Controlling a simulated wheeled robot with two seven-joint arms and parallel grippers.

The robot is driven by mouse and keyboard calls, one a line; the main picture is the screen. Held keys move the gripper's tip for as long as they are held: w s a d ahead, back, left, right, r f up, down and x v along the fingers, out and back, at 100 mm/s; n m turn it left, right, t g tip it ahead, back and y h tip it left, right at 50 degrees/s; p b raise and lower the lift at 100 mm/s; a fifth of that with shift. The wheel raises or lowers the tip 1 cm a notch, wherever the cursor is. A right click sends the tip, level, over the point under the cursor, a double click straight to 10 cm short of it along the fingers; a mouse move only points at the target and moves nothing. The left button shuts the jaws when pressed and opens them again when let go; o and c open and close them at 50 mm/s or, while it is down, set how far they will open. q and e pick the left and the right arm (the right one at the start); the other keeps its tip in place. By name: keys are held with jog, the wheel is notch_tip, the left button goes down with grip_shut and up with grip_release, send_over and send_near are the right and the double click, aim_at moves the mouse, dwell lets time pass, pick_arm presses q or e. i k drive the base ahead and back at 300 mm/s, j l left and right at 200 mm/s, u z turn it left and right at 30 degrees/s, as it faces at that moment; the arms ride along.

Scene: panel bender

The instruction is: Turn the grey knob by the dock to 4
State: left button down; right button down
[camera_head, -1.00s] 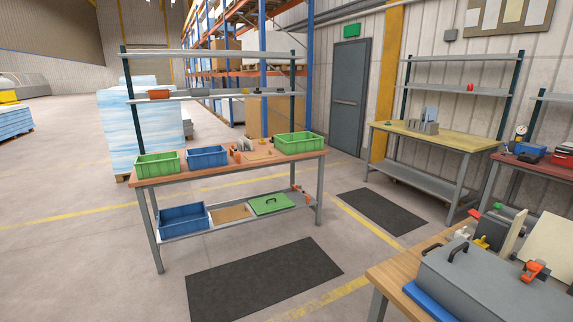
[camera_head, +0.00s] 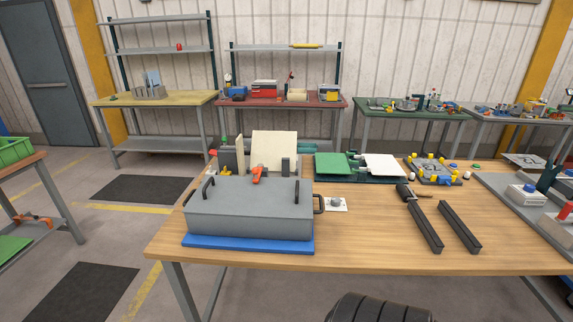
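A small grey knob (camera_head: 337,203) on a white plate sits on the wooden bench, just right of a large grey lidded box. Its pointer and any numbers are too small to read. Two parallel black bars, the left bar (camera_head: 425,228) and the right bar (camera_head: 460,227), lie to the right of the knob; I cannot tell whether they are the dock. Neither of my grippers is in view.
The grey box (camera_head: 250,212) with black handles stands on a blue base (camera_head: 248,244). An orange clamp (camera_head: 258,174) is behind it. Green and white plates (camera_head: 382,166) and a yellow-cornered fixture (camera_head: 436,171) sit further back. The front right of the wooden bench (camera_head: 390,258) is clear.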

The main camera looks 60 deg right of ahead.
aim_at(335, 202)
jog(key=z, duration=2.35)
jog(key=k+l, duration=0.1)
jog(key=l, duration=0.4)
jog(key=k+u, duration=0.05)
